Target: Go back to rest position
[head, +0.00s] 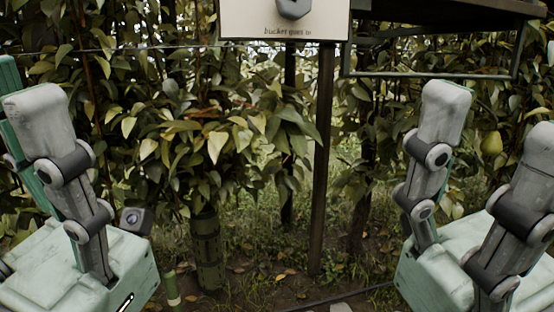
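My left gripper (38,112) is raised at the left edge, its pale green body below. One grey jointed finger shows whole, pointing up; the other finger is mostly cut off or hidden, so its opening cannot be judged. My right gripper (492,130) is raised at the right edge, its two grey fingers pointing up and well apart. It is open, with nothing between the fingers except foliage behind.
A leafy hedge of fruit trees (230,130) fills the background. A sign (285,20) with partly cut-off text stands on a dark post (322,160). A dark frame (430,74) hangs at upper right. A green trunk guard (207,250) stands low in the middle. The space between my grippers is clear.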

